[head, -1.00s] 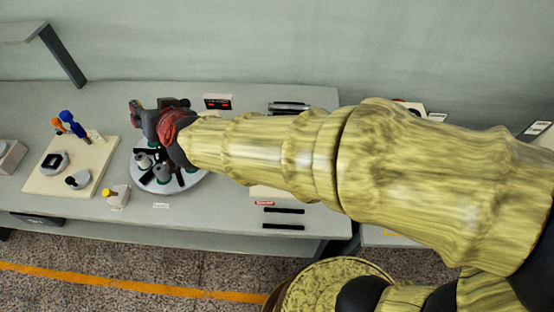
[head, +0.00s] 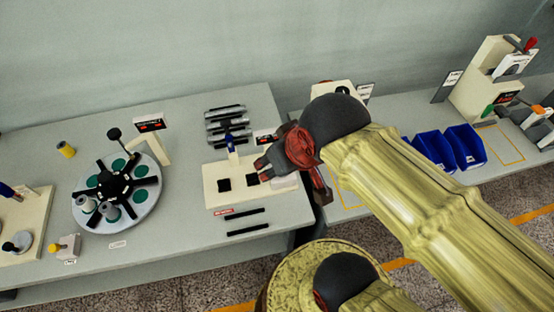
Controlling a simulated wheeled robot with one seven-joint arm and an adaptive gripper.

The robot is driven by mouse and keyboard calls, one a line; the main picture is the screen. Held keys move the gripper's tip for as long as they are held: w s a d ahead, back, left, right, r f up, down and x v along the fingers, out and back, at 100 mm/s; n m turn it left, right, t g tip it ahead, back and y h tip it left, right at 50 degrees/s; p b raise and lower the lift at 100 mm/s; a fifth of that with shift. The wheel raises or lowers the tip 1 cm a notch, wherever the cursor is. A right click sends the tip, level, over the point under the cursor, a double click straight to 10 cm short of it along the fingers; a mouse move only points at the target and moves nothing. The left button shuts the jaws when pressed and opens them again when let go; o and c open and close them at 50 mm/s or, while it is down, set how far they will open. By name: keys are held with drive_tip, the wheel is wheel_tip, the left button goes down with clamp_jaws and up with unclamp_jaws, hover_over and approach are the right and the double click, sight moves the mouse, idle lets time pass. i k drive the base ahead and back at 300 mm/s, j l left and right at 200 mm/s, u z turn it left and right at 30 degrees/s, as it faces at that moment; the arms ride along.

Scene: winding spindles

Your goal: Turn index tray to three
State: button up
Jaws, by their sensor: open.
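The index tray (head: 152,205) is a round light-grey disc with a black spoked hub (head: 115,186) and teal pads, on the left part of the table in the head view. A black knob on a stalk (head: 114,134) stands up at its far side. Two grey spindles (head: 109,211) sit on its near left part. A small display with red digits (head: 150,124) stands behind it; its number is too small to read. My gripper (head: 262,170) is open, well to the right of the tray, over a cream block. Part of it is hidden by my wrist.
The cream block (head: 212,190) has black square recesses and a blue-topped peg (head: 230,146). Several dark rods (head: 226,124) lie behind it. Blue bins (head: 434,150) stand at the right. The table between tray and block is clear.

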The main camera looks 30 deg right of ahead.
sight(134, 187)
drive_tip(key=i+j, duration=0.15)
drive_tip(key=j, duration=0.25)
drive_tip(key=i+j+u, duration=0.1)
drive_tip(key=j, duration=0.25)
drive_tip(key=i+j, duration=0.15)
drive_tip(key=j, duration=0.2)
